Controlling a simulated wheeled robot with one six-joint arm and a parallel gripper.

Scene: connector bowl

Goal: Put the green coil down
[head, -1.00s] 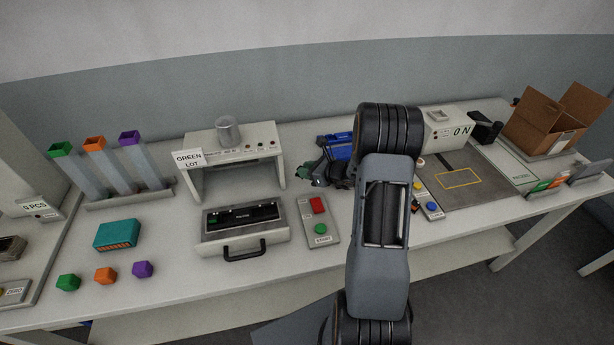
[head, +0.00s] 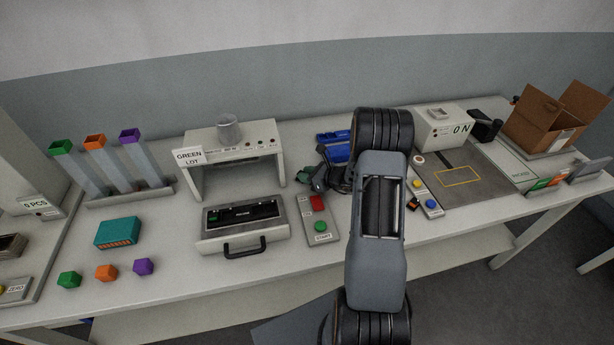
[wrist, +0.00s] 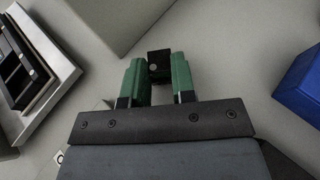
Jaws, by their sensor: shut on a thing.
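My gripper (wrist: 160,82) is shut in the wrist view, with two green parts at its fingers and a small black block (wrist: 160,63) with a pale round spot between them. I take this as the green coil held at the tips; I cannot clearly separate its green from the fingers. In the head view my gripper (head: 313,180) shows small and dark green over the table, between the grey stand and the blue bin, partly hidden by my arm. I cannot tell whether the held part touches the table.
The blue bin (head: 333,147) is just right of my gripper; it also shows in the wrist view (wrist: 300,82). Bare tabletop lies under the gripper.

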